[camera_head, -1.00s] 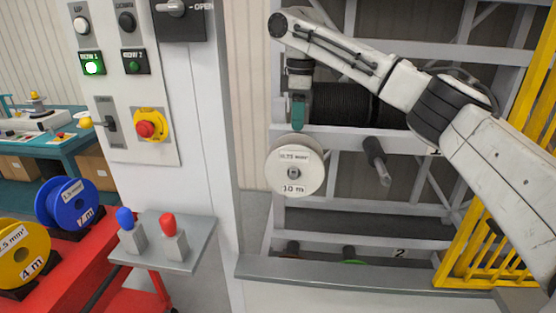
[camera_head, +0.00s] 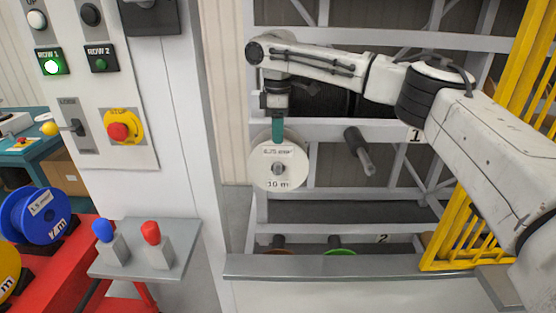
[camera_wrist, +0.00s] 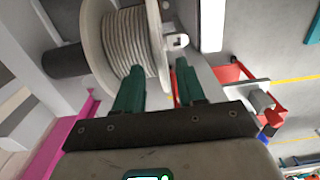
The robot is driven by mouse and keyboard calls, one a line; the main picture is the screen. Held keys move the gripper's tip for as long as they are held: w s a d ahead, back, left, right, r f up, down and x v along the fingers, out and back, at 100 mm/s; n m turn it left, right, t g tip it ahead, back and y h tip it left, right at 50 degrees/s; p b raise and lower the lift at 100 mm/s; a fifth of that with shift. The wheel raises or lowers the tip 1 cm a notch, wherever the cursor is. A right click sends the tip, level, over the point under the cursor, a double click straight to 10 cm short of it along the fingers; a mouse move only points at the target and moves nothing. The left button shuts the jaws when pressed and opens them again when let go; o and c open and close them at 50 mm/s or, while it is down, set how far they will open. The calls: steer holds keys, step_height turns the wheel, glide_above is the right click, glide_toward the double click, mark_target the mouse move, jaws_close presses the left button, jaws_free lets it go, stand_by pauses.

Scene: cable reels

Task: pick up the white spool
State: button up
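The white spool (camera_head: 280,178), labelled 0.75 mm² and 10 m, hangs upright on the rack, its hub on a peg. My gripper (camera_head: 278,130) points down at its top edge, and one teal finger overlaps the flange in the head view. In the wrist view, my gripper (camera_wrist: 160,72) has its two teal fingers spread, one on each side of the near flange of the white spool (camera_wrist: 126,40). Some room shows between the flange and the fingers, so the gripper looks open. Pale cable is wound between the flanges.
An empty peg (camera_head: 358,150) sticks out right of the spool. Green (camera_head: 340,252) and brown (camera_head: 278,252) reels sit in the lower row. A control panel (camera_head: 90,90) and a grey shelf with blue and red levers (camera_head: 150,270) stand left. A yellow fence (camera_head: 465,235) is right.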

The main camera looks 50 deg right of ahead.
steer(key=shift+f, duration=0.95)
jaws_close()
steer(key=shift+r, duration=0.1)
stand_by(0.6)
